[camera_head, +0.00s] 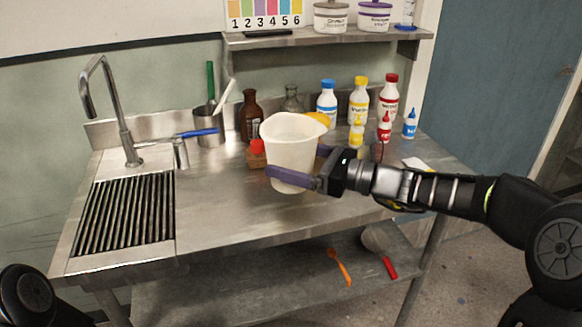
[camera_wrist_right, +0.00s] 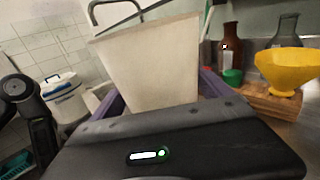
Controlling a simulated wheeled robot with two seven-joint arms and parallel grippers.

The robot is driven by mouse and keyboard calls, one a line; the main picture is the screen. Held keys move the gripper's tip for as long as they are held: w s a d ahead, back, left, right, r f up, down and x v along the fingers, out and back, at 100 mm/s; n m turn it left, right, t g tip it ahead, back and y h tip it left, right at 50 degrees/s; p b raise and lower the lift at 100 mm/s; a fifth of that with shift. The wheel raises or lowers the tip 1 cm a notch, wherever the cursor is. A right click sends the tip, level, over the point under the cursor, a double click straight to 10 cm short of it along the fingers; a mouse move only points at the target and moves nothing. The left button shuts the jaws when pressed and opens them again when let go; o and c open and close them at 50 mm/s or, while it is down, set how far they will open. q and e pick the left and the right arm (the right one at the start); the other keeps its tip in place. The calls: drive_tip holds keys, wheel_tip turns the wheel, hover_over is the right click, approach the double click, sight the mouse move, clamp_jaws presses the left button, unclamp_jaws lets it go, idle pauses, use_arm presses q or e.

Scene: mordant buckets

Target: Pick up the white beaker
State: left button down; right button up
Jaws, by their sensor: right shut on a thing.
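The white beaker (camera_head: 291,138) is upright above the middle of the steel counter, its spout toward the right. It also shows large in the right wrist view (camera_wrist_right: 155,65), with its lower part hidden by my gripper. My right gripper (camera_head: 295,165) reaches in from the right and is shut on the beaker, with one purple finger on the near side and the other mostly hidden behind it. I cannot tell for sure whether the beaker's base is clear of the counter. My left gripper is not in view.
A yellow funnel (camera_wrist_right: 285,68), a brown bottle (camera_head: 251,116) and a red-capped jar (camera_head: 257,153) stand close behind the beaker. Several colour-capped bottles (camera_head: 358,104) stand at the back right. The drain grate (camera_head: 126,210) is at left. The counter's front middle (camera_head: 225,225) is clear.

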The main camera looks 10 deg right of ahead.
sight(269, 132)
drive_tip(key=shift+r+p, duration=0.3)
drive_tip(key=shift+r, duration=2.3)
